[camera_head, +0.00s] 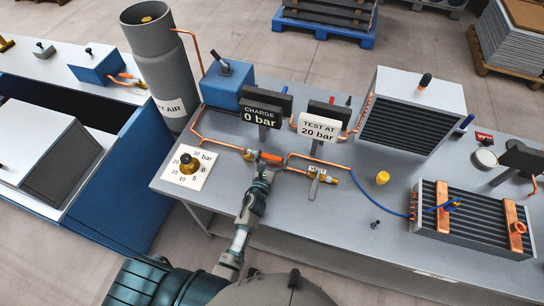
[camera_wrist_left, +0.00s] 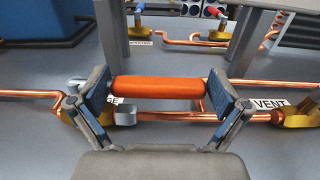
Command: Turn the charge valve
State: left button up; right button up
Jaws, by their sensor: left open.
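The charge valve has an orange lever handle (camera_head: 271,157), on the copper pipe below the black sign reading CHARGE 0 bar (camera_head: 262,115). In the left wrist view the orange handle (camera_wrist_left: 158,88) lies crosswise, a partly hidden label ending in GE beside its left end. My left gripper (camera_head: 262,174) is at the handle. In the left wrist view my left gripper (camera_wrist_left: 163,95) is open, with one blue-padded finger near each end of the handle. The left fingertip looks very close to the handle; I cannot tell whether it touches. My right gripper is not in view.
The vent valve (camera_head: 320,178) is just right of the handle. A dial with a brass knob (camera_head: 187,163) is to the left. A white TEST AT 20 bar sign (camera_head: 318,131) and copper pipes (camera_head: 320,158) stand close by. The bench front right of the gripper is fairly clear.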

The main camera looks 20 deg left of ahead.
pick_arm(q)
jog(key=c, duration=1.3)
jog(key=shift+s, duration=0.1)
jog(key=shift+c, duration=0.2)
